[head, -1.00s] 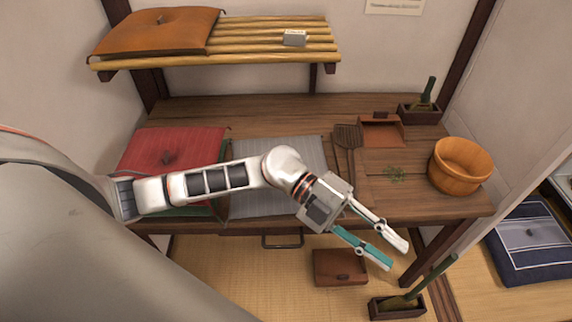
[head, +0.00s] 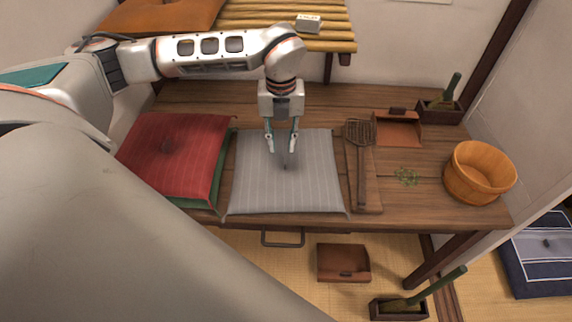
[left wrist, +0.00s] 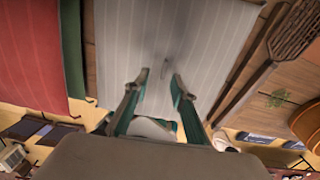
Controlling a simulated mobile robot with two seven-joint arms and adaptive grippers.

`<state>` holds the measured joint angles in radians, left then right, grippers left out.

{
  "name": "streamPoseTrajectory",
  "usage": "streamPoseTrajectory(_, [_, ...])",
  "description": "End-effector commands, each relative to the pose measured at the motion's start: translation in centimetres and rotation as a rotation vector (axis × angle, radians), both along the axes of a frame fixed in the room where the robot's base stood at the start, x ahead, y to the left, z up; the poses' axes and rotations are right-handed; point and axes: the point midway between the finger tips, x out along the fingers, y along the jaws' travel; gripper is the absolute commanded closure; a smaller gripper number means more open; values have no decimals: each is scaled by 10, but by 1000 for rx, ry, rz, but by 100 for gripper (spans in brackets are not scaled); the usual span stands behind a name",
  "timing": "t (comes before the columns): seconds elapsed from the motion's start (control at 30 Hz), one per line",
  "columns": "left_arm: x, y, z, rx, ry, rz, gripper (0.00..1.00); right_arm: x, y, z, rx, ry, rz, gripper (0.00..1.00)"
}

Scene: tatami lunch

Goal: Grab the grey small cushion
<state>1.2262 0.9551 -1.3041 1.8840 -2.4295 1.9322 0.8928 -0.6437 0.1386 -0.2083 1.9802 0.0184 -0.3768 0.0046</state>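The grey small cushion (head: 270,190) lies flat on the wooden table, with pale stripes and a dark tuft near its middle. It also fills the upper middle of the left wrist view (left wrist: 135,45). My left gripper (head: 283,150) points down over the cushion's back half, close to the tuft. Its two teal fingers are apart with nothing between them, as the left wrist view (left wrist: 158,85) also shows. I cannot tell whether the fingertips touch the cloth. My right gripper is not in view.
A red cushion (head: 170,160) on a green one (head: 226,165) lies left of the grey cushion. A slotted wooden turner (head: 359,150) lies to its right. A wooden bucket (head: 480,175) stands at the table's right end. A slatted shelf (head: 260,22) hangs behind.

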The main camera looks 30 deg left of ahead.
Motion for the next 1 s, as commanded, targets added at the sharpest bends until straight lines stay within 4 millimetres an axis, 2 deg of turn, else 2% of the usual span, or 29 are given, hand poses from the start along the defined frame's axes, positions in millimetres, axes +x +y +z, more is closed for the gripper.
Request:
streamPoseTrajectory(0.17, [1, -3, -14, -1, 0, -3, 75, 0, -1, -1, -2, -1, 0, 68])
streamPoseTrajectory(0.43, [2, -8, -51, -3, 2, -2, 75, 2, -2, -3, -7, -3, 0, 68])
streamPoseTrajectory(0.7, [3, -8, -55, -2, -2, -3, 75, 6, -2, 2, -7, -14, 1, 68])
streamPoseTrajectory(0.77, [3, -8, -55, -2, -2, -3, 88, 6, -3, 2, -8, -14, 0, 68])
streamPoseTrajectory(0.8, [3, -9, -55, -2, -2, -3, 98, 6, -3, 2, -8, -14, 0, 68])
streamPoseTrajectory(1.0, [3, -9, -54, -3, -2, -3, 100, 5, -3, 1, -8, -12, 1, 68])
